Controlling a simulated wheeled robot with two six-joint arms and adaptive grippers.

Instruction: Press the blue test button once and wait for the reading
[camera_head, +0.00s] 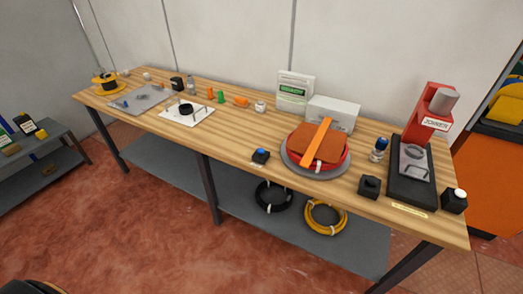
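A small black box with a blue button (260,153) sits near the front edge of the wooden workbench (235,135), left of a round grey and red base. No gripper is near it. A white-grey device with a green display (292,91) stands at the back of the bench; its text is too small to read. Neither of my grippers is in this view.
A round base (290,158) holds a brown plate with an orange bar (317,141). A red press (432,110) stands at the right, with black boxes and a blue-topped bottle (378,154) nearby. Small parts lie left. Cable coils (326,218) rest on the lower shelf.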

